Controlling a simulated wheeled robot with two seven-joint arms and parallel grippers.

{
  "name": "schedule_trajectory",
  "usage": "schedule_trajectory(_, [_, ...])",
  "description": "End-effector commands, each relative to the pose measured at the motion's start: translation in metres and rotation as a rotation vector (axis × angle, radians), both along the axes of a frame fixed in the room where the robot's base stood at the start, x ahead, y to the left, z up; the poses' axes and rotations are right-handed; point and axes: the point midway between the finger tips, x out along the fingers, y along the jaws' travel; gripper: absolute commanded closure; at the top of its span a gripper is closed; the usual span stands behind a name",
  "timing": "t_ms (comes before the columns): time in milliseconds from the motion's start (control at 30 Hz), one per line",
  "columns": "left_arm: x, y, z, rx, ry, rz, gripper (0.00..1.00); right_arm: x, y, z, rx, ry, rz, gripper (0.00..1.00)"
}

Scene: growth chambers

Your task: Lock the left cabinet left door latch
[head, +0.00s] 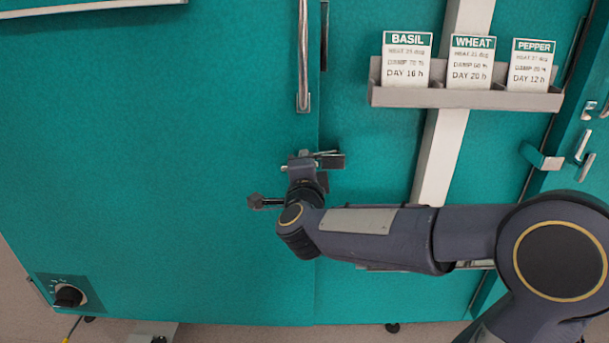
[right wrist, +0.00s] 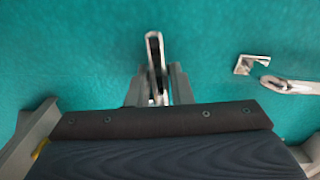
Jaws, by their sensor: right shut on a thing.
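The teal cabinet front (head: 150,160) fills most of the head view, with a vertical door seam near the middle. My right gripper (head: 318,166) is at this seam, below a long vertical door handle (head: 303,65). In the right wrist view its fingers (right wrist: 157,88) are shut on a narrow metal latch lever (right wrist: 152,46) standing out from the teal surface. In the head view my gripper hides most of the latch, so I cannot tell whether it is locked. My left gripper is out of view.
A grey card holder (head: 450,97) with BASIL, WHEAT and PEPPER cards is at the upper right. A metal catch (right wrist: 250,64) and another lever (right wrist: 290,86) lie right in the wrist view. A black dial (head: 68,296) is at the lower left. Bare teal door surrounds my gripper's left side.

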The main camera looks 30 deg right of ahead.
Motion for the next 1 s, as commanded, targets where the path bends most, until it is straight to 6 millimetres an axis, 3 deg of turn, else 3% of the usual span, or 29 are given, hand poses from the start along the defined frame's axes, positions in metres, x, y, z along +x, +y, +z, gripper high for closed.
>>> schedule_trajectory(300, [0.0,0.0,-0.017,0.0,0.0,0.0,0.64,0.0,0.0,-0.003,0.11,-0.067,0.0,1.0])
schedule_trajectory(867, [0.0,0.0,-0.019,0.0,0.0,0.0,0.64,0.0,0.0,-0.002,0.135,-0.082,-0.001,1.0])
schedule_trajectory(900, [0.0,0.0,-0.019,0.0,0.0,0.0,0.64,0.0,0.0,-0.002,0.135,-0.082,-0.001,0.78])
schedule_trajectory(1000, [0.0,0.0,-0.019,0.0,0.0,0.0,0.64,0.0,0.0,-0.002,0.134,-0.081,-0.001,0.65])
